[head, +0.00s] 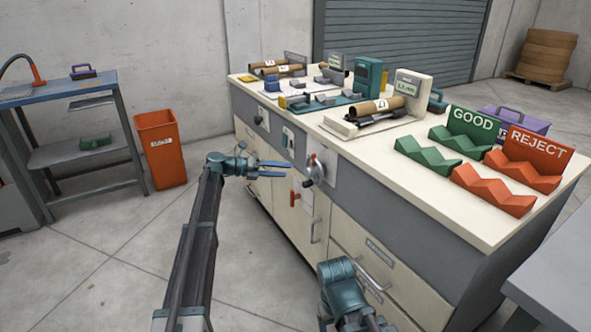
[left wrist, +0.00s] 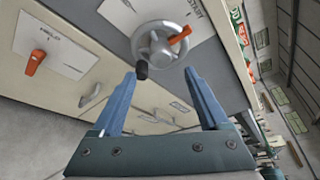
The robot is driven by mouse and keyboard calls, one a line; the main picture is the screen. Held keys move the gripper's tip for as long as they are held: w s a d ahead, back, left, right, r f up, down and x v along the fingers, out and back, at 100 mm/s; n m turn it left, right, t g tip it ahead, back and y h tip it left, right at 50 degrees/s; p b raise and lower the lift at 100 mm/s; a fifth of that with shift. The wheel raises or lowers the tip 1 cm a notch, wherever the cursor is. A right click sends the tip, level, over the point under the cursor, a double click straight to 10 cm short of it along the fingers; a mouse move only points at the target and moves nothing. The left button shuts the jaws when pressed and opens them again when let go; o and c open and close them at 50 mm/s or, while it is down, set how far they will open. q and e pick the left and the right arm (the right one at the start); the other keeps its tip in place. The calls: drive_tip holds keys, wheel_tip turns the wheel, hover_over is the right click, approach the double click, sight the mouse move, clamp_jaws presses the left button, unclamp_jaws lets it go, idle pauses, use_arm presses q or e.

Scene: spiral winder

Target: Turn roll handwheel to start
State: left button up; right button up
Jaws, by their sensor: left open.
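The roll handwheel (head: 317,170) is a small grey metal wheel on a light plate on the cabinet's front. In the left wrist view the handwheel (left wrist: 160,43) has a dark crank knob (left wrist: 141,70) at its lower left and an orange pointer (left wrist: 181,35) at its upper right. My left gripper (head: 288,169) is open and empty, its blue fingers pointing at the wheel from the left. In the left wrist view the fingertips of the left gripper (left wrist: 163,72) lie either side of the wheel's lower part. I cannot tell whether they touch it. My right gripper's fingers are not visible.
An orange lever (head: 295,198) sits on the cabinet front below and left of the wheel. The bench top (head: 480,225) carries cardboard tubes (head: 378,108), a green GOOD rack (head: 440,158) and a red REJECT rack (head: 492,188). An orange bin (head: 161,150) stands left; the floor between is clear.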

use_arm(q)
drive_tip(key=shift+p+v, duration=0.45)
drive_tip(key=shift+v, duration=2.35)
drive_tip(key=s+d+f+m+g+y, duration=0.25)
drive_tip(key=s+d+f+m, duration=0.45)
drive_tip(key=s, duration=0.4)
drive_tip(key=s+d+f+m+g+y, duration=0.2)
drive_tip(key=s+d+f+m+y, duration=0.25)
drive_tip(key=s+d+m, duration=0.5)
drive_tip(key=s+a+f+m+y, duration=0.1)
drive_tip(key=s+f+m+y, duration=0.15)
drive_tip(key=s+m, duration=0.45)
drive_tip(key=s+a+f+m+y, duration=0.1)
drive_tip(key=s+m+y, duration=0.2)
drive_tip(key=s+m, duration=0.45)
drive_tip(key=s+a+f+m+y, duration=0.1)
drive_tip(key=s+f+m+y, duration=0.3)
drive_tip(key=s, duration=0.6)
wheel_tip(320, 180, up, 32)
drive_tip(key=m+p, duration=0.1)
drive_tip(key=p, duration=2.8)
drive_tip(key=shift+f+m+p, duration=0.15)
drive_tip(key=shift+m+p, duration=0.15)
drive_tip(key=shift+p, duration=0.05)
